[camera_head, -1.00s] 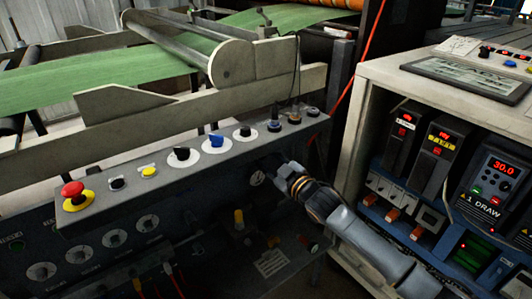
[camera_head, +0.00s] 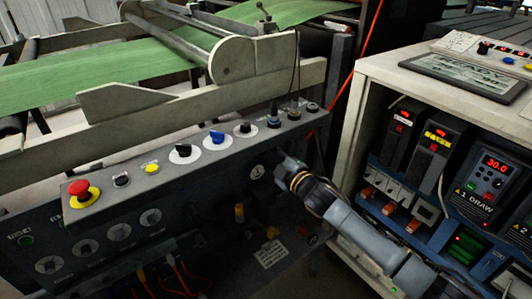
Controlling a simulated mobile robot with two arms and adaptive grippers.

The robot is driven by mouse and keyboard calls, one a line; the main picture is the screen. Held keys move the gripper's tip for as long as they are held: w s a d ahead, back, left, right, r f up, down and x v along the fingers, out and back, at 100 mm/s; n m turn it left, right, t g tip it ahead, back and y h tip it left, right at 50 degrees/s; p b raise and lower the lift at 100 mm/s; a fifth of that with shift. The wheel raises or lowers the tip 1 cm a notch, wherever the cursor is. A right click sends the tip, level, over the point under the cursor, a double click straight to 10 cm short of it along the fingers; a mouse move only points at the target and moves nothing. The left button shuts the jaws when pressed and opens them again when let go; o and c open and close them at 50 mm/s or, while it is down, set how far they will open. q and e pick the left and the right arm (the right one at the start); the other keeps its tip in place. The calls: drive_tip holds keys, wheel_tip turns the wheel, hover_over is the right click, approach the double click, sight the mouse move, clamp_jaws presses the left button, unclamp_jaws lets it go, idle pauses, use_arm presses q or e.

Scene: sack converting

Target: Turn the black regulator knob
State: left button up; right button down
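A sloped grey control panel (camera_head: 110,203) runs along the machine, with several black knobs on its top, including one on a white disc (camera_head: 181,152) and one farther right (camera_head: 245,129). My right gripper (camera_head: 273,160) is at the front face, just right of and above the gauge. Its dark fingers blend into the dark panel, so their opening and any contact cannot be told. I cannot make out a regulator knob beside the gauge; the gripper covers that spot. My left gripper is not in view.
A red mushroom button (camera_head: 78,187), a yellow button (camera_head: 152,168) and a blue knob (camera_head: 216,137) are on the panel. A cabinet with drive units (camera_head: 488,176) stands at right, close to my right arm. Red cables (camera_head: 178,268) hang at lower front.

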drive_tip(key=c, duration=1)
unclamp_jaws()
drive_tip(key=v, duration=1.2)
